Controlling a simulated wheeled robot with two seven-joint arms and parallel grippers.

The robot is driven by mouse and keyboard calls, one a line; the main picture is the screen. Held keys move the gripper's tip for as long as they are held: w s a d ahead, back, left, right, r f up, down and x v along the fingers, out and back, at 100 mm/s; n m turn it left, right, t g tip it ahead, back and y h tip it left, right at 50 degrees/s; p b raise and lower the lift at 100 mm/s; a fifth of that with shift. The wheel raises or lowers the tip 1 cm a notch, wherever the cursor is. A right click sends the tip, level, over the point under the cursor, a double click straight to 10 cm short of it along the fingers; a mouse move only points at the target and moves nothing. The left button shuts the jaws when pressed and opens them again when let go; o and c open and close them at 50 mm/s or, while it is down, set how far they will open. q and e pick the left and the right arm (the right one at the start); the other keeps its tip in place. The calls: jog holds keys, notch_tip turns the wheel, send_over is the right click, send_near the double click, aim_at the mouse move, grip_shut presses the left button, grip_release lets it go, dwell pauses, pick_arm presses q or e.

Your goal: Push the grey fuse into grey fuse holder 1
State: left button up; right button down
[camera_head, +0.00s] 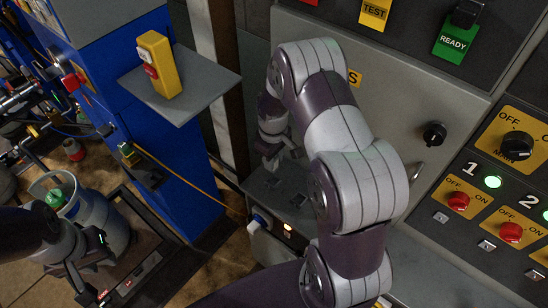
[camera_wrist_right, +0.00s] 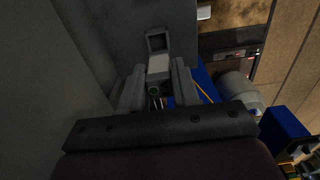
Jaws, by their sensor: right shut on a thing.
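My right gripper (camera_head: 272,163) is low over the grey ledge of the machine in the head view. In the right wrist view its two fingers (camera_wrist_right: 158,84) are shut on the grey fuse (camera_wrist_right: 158,65), a small pale grey block. A square grey holder (camera_wrist_right: 148,43) with a dark opening is just beyond the fuse; I cannot tell whether they touch. In the head view two dark holder-like fittings (camera_head: 298,200) show on the ledge, and I cannot read their numbers. The fuse is too small to make out there. My left gripper (camera_head: 101,268) is open and empty at the lower left.
The grey machine panel (camera_head: 392,112) with switches and buttons rises close behind and right of my right arm. A blue cabinet (camera_head: 165,140) with a grey shelf (camera_head: 205,83) and a yellow button box (camera_head: 159,65) stands left. A gas cylinder (camera_head: 112,215) stands near my left gripper.

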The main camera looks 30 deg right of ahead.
jog(key=shift+w+d, duration=0.1)
jog(key=shift+w, duration=0.05)
notch_tip(320, 180, down, 5)
jog(key=b, duration=0.3)
jog(key=shift+w+d+f+b, duration=0.15)
jog(key=shift+f+b, duration=0.25)
jog(key=shift+f, duration=0.25)
jog(key=shift+r, duration=0.15)
jog(key=shift+p, duration=0.45)
dwell(0.5)
jog(key=shift+f+b, duration=0.95)
jog(key=shift+f, duration=0.4)
jog(key=c, duration=0.8)
grip_release()
jog(key=shift+o, duration=0.2)
